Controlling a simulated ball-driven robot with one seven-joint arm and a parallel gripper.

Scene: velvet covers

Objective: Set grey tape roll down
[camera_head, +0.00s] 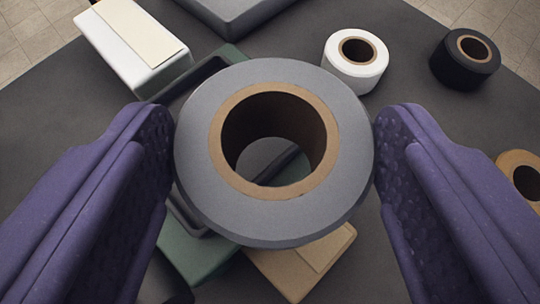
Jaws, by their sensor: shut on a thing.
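The grey tape roll (340,190) with a brown cardboard core is large in the middle of the view. My gripper (273,150) has its two purple padded fingers on the left and right sides of the roll and is shut on it. The roll's round face points up at the camera. It appears held above the things on the dark table. Through its hole I see a grey surface and a dark bar. The roll hides much of what lies beneath it, so I cannot tell its height.
A green tray (185,262) and a tan box (300,268) lie partly under the roll. A white tape roll (356,62), a black roll (465,59) and a brown roll (524,178) stand right. A white box (133,45) and a grey box (235,10) are behind. Dark tabletop (410,90) shows between them.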

